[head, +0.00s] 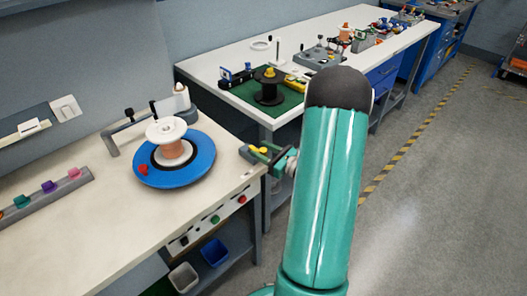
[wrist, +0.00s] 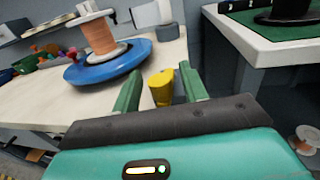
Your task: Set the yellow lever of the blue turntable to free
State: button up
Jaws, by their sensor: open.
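The blue turntable (head: 203,160) lies on the near bench with a copper-coloured spool (head: 172,148) standing on it. It also shows at the upper left of the wrist view (wrist: 92,72). The yellow lever (wrist: 161,88) is at the bench's right corner, apart from the turntable disc; in the head view it is a small yellow patch (head: 263,149). My gripper (head: 268,155) is at that corner, its fingers open. In the wrist view the lever appears between the two green fingers of my gripper (wrist: 160,86), with gaps on both sides. The lever's base is mostly hidden.
A grey bracket arm (head: 128,128) stands behind the turntable. A rail with coloured knobs (head: 45,197) lies at left. Buttons (head: 214,219) line the bench front. A second bench with a green mat (head: 284,104) stands beyond a gap at right. Open floor lies right.

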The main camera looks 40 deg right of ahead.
grip_shut()
